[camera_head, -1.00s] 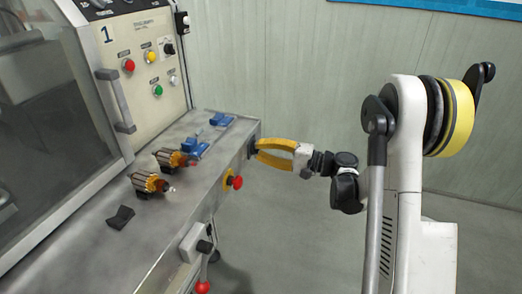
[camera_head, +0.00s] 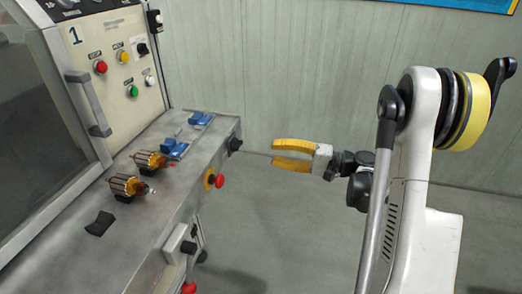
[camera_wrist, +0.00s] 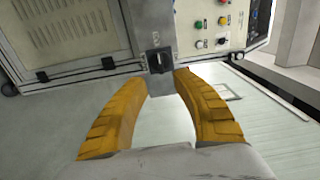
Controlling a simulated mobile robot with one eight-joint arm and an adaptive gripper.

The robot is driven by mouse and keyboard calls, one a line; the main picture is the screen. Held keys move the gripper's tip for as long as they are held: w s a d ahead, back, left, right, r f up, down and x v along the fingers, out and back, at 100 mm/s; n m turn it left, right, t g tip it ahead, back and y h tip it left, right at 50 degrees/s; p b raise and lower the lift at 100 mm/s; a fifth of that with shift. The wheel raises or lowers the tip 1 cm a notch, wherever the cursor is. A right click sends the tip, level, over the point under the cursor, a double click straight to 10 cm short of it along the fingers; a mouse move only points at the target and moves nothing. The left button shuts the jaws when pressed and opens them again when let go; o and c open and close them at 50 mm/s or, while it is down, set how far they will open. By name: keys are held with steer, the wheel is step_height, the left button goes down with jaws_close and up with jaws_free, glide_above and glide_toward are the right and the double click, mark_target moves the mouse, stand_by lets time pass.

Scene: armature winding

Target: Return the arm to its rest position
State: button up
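My gripper (camera_head: 275,154), with two yellow fingers, is in the air to the right of the machine bench's end (camera_head: 226,138). Its fingers are apart, with nothing between them. It points left toward the bench, with a clear gap to the edge. In the wrist view my gripper (camera_wrist: 160,78) is also open and empty. The black rotary knob (camera_wrist: 159,61) on the machine's side shows just beyond the fingertips in that view. My white arm (camera_head: 424,130) is at the right of the head view.
Two copper armatures (camera_head: 147,159) (camera_head: 126,186), blue fixtures (camera_head: 201,118) and a black block (camera_head: 100,223) are on the bench. A red emergency button (camera_head: 219,181) and a red-tipped lever (camera_head: 188,287) stick out from its side. Open floor (camera_head: 290,230) lies around my gripper.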

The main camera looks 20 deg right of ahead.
steer(key=shift+s+d, duration=0.3)
steer(key=shift+d, duration=0.1)
steer(key=s+a+r+n+g+h, duration=0.2)
steer(key=s+a+g+h, duration=0.35)
steer(key=a, duration=0.65)
steer(key=s+d+n+t+h, duration=0.2)
steer(key=s+n+h, duration=0.3)
steer(key=s+h, duration=0.4)
steer(key=s, duration=0.7)
steer(key=shift+s, duration=0.3)
steer(key=shift+d+r, duration=0.1)
